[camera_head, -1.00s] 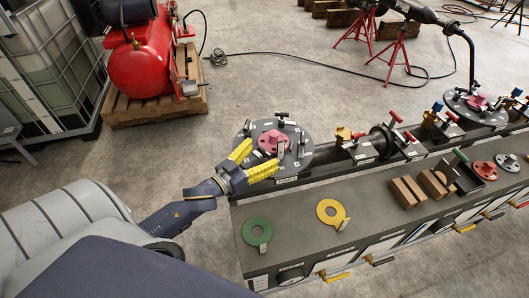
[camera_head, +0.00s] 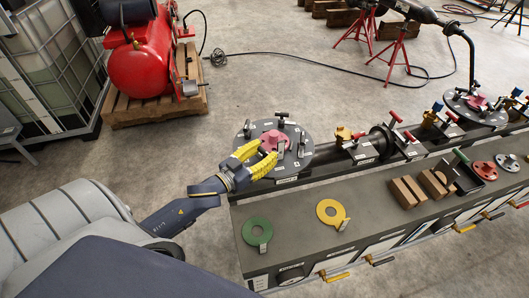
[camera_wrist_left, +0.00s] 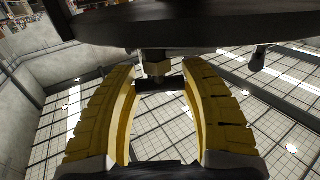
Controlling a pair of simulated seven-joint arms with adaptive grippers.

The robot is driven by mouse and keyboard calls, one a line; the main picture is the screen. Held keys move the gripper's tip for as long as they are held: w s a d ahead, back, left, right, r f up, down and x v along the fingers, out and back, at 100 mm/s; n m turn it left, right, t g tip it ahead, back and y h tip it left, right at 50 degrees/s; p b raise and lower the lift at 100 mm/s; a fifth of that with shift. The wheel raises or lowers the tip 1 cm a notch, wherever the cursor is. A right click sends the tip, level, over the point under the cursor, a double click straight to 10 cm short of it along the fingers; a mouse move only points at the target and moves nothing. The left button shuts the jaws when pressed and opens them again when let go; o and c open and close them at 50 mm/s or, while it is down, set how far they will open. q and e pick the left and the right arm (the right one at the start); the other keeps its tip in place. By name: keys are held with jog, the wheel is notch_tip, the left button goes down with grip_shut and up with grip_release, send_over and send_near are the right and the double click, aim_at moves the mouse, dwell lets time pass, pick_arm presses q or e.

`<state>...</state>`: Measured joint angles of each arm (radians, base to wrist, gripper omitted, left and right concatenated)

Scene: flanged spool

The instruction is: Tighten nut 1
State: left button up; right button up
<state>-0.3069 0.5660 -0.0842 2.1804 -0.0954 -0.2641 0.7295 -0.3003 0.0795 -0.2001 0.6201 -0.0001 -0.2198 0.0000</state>
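A round dark flange plate (camera_head: 300,160) with a pink hub (camera_head: 273,140) and several small black-handled fittings stands at the centre of the head view. My left gripper (camera_head: 268,150) is at the plate's left side, its two yellow fingers partly open. In the left wrist view the dark underside of a plate (camera_wrist_left: 200,22) fills the top. The left gripper (camera_wrist_left: 158,75) has a finger on each side of the nut, with visible gaps. Which numbered nut this is cannot be read. My right gripper is not in view.
The grey bench (camera_head: 290,228) holds a green ring (camera_head: 257,231), a yellow ring (camera_head: 331,212) and brown blocks (camera_head: 407,191). A red compressor (camera_head: 138,70) stands on a pallet behind.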

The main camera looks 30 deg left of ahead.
pick_arm(q)
jog(key=c, duration=0.6)
jog(key=shift+c, duration=0.2)
jog(key=shift+f+m+h, duration=0.1)
jog(key=shift+m+h, duration=0.2)
jog(key=shift+h, duration=0.1)
jog(key=m+g+h, duration=0.2)
jog(key=h, duration=0.1)
jog(key=shift+a+m+h, duration=0.1)
jog(key=shift+m+h, duration=0.2)
jog(key=m+g+h, duration=0.3)
jog(key=h, duration=0.1)
jog(key=shift+m+g+h, duration=0.3)
jog(key=shift+m+h, duration=0.1)
jog(key=shift+m+g+h, duration=1.2)
jog(key=shift+m+g, duration=0.2)
jog(key=shift+g, duration=0.7)
jog(key=shift+s+f+m+g+h, duration=0.1)
jog(key=shift+m+g+h, duration=0.2)
jog(key=shift+m+g, duration=0.15)
